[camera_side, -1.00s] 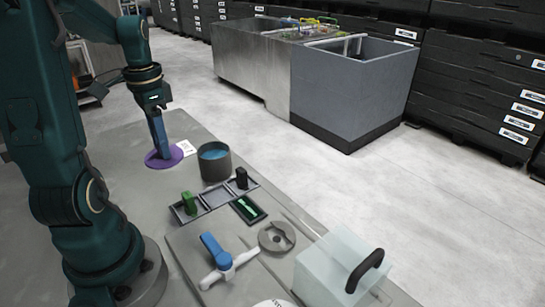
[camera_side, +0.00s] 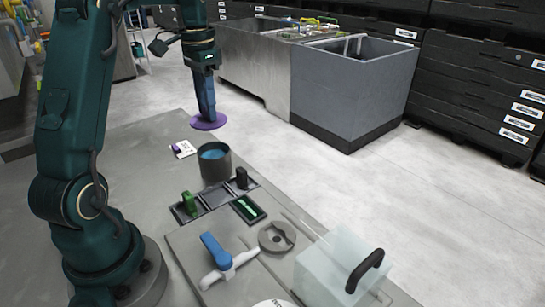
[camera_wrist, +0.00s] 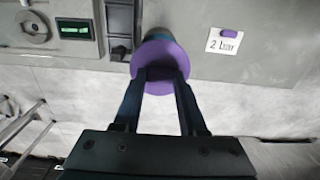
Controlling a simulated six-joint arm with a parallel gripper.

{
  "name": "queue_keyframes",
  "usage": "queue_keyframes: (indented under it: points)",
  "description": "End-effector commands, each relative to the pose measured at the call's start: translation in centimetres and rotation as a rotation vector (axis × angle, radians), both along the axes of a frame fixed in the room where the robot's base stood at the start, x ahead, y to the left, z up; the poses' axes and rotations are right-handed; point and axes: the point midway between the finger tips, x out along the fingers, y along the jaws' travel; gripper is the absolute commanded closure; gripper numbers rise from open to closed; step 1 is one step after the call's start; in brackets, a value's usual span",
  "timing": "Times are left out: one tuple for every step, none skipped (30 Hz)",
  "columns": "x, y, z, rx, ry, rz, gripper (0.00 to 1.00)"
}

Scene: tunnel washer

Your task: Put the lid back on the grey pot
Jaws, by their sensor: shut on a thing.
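The purple round lid (camera_side: 203,124) is held by my gripper (camera_side: 207,112) in the air, and in the side view it appears above and behind the pot. The grey pot (camera_side: 215,172) stands upright and uncovered on the bench, with blue inside. In the wrist view the lid (camera_wrist: 167,50) is at the tips of my gripper's fingers (camera_wrist: 160,74). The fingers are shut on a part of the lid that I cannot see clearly. The pot (camera_wrist: 120,44) is mostly hidden behind the lid there. The lid is apart from the pot.
A white card with a purple mark (camera_side: 183,149) lies on the bench beside the pot. A tray with switches and a green display (camera_side: 248,208) is in front of the pot. A blue-handled valve (camera_side: 214,250), a grey disc (camera_side: 277,237) and a clear box (camera_side: 330,265) stand nearer.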

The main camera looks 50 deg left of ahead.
Motion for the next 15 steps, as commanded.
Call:
queue_keyframes:
  points:
    - [0.1,-0.2,-0.2,-0.003,0.004,-0.006,1.0]
    - [0.1,-0.2,-0.3,-0.004,0.005,-0.008,1.0]
    - [0.1,-0.3,-0.5,-0.004,0.005,-0.008,1.0]
    - [0.1,-0.3,-0.6,-0.004,0.005,-0.008,1.0]
    - [0.1,-0.2,-0.8,-0.004,0.004,-0.008,1.0]
    - [0.0,-0.2,-1.1,-0.004,0.005,-0.008,1.0]
    - [0.0,-0.2,-1.4,-0.004,0.005,-0.008,1.0]
    - [0.0,-0.2,-1.6,-0.004,0.005,-0.008,1.0]
    - [0.0,-0.3,-2.0,-0.005,0.005,-0.008,1.0]
    - [0.0,-0.3,-2.3,-0.004,0.005,-0.008,1.0]
    - [0.0,-0.3,-2.6,-0.005,0.005,-0.008,1.0]
    - [0.0,-0.2,-3.0,-0.005,0.005,-0.007,1.0]
    - [0.0,-0.2,-3.3,-0.005,0.005,-0.007,1.0]
    - [0.0,-0.2,-3.6,-0.005,0.005,-0.007,1.0]
    - [0.0,-0.2,-3.9,-0.004,0.005,-0.007,1.0]
